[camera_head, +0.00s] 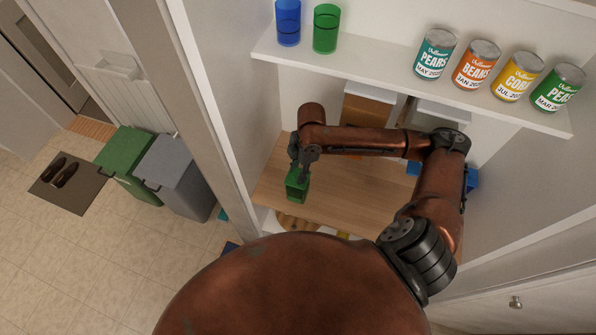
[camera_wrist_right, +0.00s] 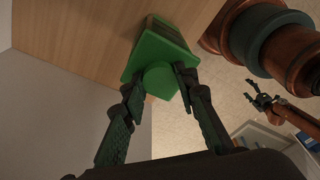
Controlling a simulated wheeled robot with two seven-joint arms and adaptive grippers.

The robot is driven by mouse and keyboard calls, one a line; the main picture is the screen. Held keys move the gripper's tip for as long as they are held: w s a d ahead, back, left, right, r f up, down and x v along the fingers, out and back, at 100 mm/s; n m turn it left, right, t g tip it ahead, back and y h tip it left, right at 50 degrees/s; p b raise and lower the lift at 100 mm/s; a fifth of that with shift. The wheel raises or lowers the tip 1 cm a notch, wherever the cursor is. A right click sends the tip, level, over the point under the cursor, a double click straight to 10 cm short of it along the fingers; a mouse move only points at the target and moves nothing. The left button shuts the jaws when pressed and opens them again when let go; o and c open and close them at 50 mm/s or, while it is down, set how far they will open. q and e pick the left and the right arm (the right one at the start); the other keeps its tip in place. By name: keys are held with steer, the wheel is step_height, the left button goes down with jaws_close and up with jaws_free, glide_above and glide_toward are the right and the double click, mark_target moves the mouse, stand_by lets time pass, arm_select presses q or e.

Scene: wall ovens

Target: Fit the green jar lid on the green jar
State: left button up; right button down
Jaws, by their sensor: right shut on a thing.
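The green jar (camera_head: 298,190) is a small square jar near the left front edge of the wooden shelf. The green jar lid (camera_wrist_right: 152,52) is square with a knob (camera_wrist_right: 160,80) and is over the jar's mouth. The jar's darker body shows behind it in the wrist view (camera_wrist_right: 166,25). My right gripper (camera_head: 301,163) is above the jar, with its fingers (camera_wrist_right: 160,82) shut on the lid's knob. I cannot tell whether the lid is fully seated. My left gripper (camera_wrist_right: 258,96) shows small in the wrist view, away from the jar, open and empty.
A brown container with a white lid (camera_head: 367,108) stands behind my right arm. Blue things (camera_head: 472,180) are partly hidden by it. The upper shelf (camera_head: 375,78) holds blue and green cups and several cans. The wooden shelf (camera_head: 350,205) is clear right of the jar.

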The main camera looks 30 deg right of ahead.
steer(key=c, duration=1.4)
jaws_free()
steer(key=shift+c, duration=0.2)
steer(key=shift+r, duration=0.15)
steer(key=r, duration=0.4)
steer(key=d+r, duration=0.1)
steer(key=r, duration=0.2)
steer(key=shift+d+r, duration=0.1)
steer(key=shift+s, duration=0.1)
